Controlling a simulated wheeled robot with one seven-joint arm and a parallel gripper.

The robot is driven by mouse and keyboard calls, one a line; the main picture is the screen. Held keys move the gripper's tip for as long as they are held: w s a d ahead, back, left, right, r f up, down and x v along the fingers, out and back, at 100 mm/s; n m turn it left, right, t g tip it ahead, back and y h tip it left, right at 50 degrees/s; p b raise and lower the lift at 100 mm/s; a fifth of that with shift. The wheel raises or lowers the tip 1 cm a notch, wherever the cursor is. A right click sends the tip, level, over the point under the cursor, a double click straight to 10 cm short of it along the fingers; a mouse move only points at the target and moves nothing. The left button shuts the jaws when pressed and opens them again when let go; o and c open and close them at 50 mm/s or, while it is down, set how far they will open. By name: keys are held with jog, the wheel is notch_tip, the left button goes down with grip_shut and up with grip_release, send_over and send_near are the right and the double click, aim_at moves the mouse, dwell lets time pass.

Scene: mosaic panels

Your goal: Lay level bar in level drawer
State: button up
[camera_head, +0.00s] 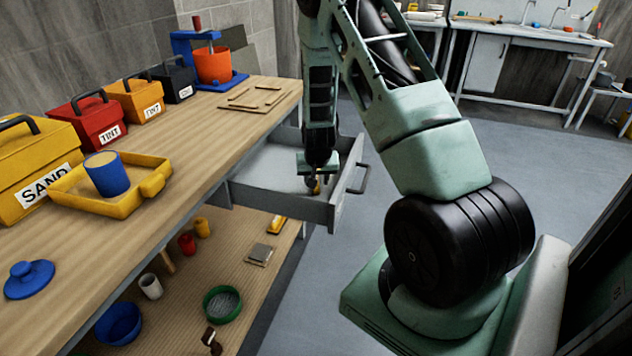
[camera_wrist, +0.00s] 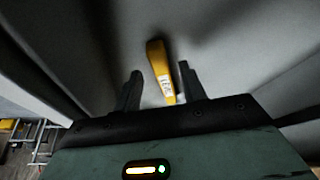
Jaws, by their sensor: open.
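The level bar (camera_wrist: 159,68) is a short yellow bar with a white label. In the wrist view it lies on the grey floor of the open drawer (camera_wrist: 225,45), with its near end between my fingers. My gripper (camera_wrist: 160,80) is open, one finger on each side of the bar, with gaps visible. In the head view my gripper (camera_head: 314,186) points down inside the pulled-out grey drawer (camera_head: 262,172), and a small bit of the yellow bar (camera_head: 317,188) shows beside the fingers. Most of the bar is hidden there by my gripper.
The drawer's front wall and handle (camera_head: 362,178) stand right of my gripper. The wooden workbench (camera_head: 200,150) is left, carrying toolboxes, a yellow tray (camera_head: 125,205) and an orange pot (camera_head: 212,66). A lower shelf (camera_head: 190,275) holds small items. Open floor lies to the right.

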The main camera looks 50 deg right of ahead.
jog(key=v, duration=1)
jog(key=s+a+r+n+y, duration=0.1)
jog(key=a+r+n, duration=0.15)
jog(key=a, duration=0.65)
jog(key=s+a+r+n+y, duration=0.1)
jog(key=a+r+n+y, duration=0.15)
jog(key=a, duration=0.75)
jog(key=s+a+r+n+y, duration=0.1)
jog(key=a+r+n, duration=0.15)
jog(key=a, duration=0.65)
jog(key=s+a+r+n+g, duration=0.1)
jog(key=s+a+n, duration=0.3)
jog(key=s, duration=0.6)
jog(key=s+a+r+n+g, duration=0.2)
jog(key=s+a+r+n, duration=0.2)
jog(key=s+a, duration=0.5)
jog(key=shift+s+a+r+n+h, duration=0.2)
jog(key=shift+s+a+n+h, duration=0.15)
jog(key=shift+s+n, duration=0.2)
notch_tip(320, 180, up, 3)
jog(key=p, duration=0.3)
jog(key=shift+w, duration=0.1)
